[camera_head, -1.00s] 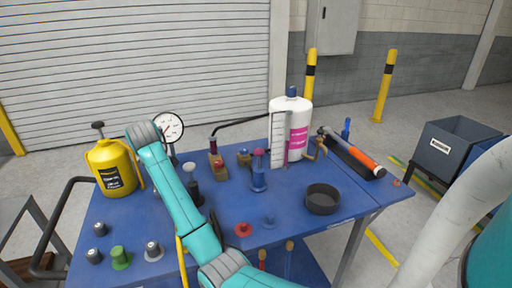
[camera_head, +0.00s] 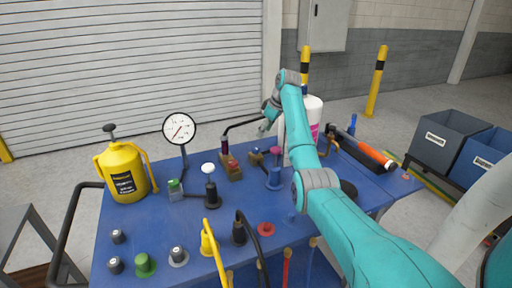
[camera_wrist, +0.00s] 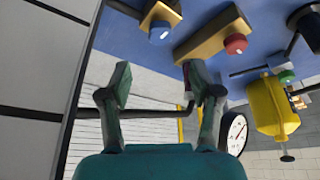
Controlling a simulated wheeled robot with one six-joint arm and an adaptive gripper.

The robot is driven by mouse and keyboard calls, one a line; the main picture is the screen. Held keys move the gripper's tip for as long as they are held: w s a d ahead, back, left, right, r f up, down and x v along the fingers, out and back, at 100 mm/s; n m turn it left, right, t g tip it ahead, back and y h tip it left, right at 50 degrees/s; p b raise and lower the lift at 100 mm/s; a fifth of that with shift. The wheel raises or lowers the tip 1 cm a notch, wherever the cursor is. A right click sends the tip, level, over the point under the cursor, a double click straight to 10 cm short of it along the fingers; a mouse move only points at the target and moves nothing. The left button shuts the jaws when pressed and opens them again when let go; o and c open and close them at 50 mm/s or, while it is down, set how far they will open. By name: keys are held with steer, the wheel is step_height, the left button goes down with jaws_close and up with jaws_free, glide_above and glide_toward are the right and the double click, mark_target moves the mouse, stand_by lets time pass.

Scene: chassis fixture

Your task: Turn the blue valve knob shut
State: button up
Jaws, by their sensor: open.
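The blue valve knob (camera_wrist: 160,31) sits on a brass block (camera_wrist: 163,12) at the top of the wrist view. In the head view my gripper (camera_head: 265,122) hangs above the back of the table, near the valve blocks.
A red knob (camera_wrist: 235,44) on a second brass block (camera_wrist: 209,34) stands beside the blue one. A black bent pipe (camera_head: 243,124) rises next to the blocks. The gauge (camera_head: 180,129), yellow can (camera_head: 124,172) and white bottle (camera_head: 314,116) stand on the table (camera_head: 210,235).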

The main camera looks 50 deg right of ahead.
mark_target(255, 148)
steer(key=x, duration=0.9)
steer(key=shift+w+f, duration=0.1)
steer(key=shift+f, duration=0.1)
steer(key=c, duration=1.1)
